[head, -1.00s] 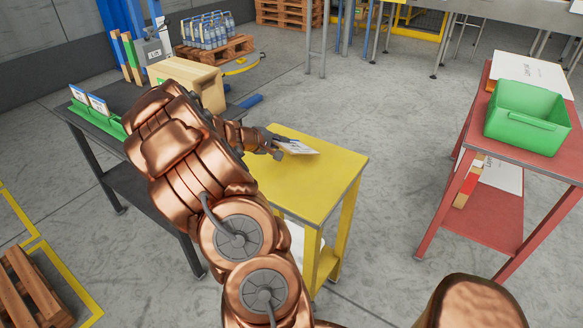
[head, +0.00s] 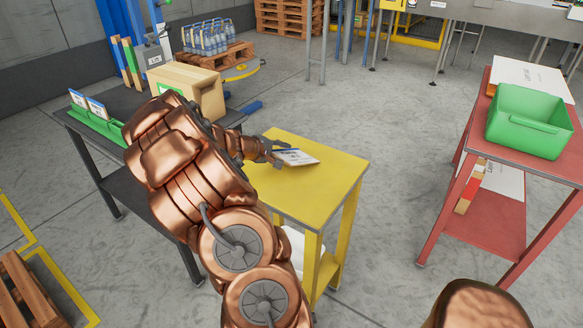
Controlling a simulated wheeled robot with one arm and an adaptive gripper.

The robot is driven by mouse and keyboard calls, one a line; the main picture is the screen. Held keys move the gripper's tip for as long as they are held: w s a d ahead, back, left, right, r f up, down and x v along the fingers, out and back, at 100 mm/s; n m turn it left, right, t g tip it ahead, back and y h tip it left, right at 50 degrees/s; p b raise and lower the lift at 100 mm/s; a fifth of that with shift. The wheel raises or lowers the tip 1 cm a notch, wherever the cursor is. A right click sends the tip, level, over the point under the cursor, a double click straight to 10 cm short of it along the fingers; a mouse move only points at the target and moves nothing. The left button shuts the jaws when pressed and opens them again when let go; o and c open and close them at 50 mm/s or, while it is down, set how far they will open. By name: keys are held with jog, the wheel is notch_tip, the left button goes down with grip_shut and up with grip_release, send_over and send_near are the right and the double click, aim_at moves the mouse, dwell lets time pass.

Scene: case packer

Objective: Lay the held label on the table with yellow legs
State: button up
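The label is over the far left part of the table with yellow legs (head: 310,190), whose top is also yellow. It looks close to the top and nearly flat; I cannot tell whether it touches. My copper arm hides the table's left side and part of the gripper.
A dark table (head: 118,150) on the left holds a cardboard box (head: 190,88) and a green holder (head: 98,122) with cards. A red table (head: 500,160) on the right bears a green bin (head: 528,122). The yellow top's right and front are clear.

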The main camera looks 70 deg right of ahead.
jog(key=shift+v, duration=4)
notch_tip(320, 180, up, 7)
jog(key=w+a+p, duration=0.1)
jog(key=a+p, duration=0.1)
jog(key=p, duration=0.1)
jog(key=shift+a+r, duration=0.2)
jog(key=shift+a, duration=0.05)
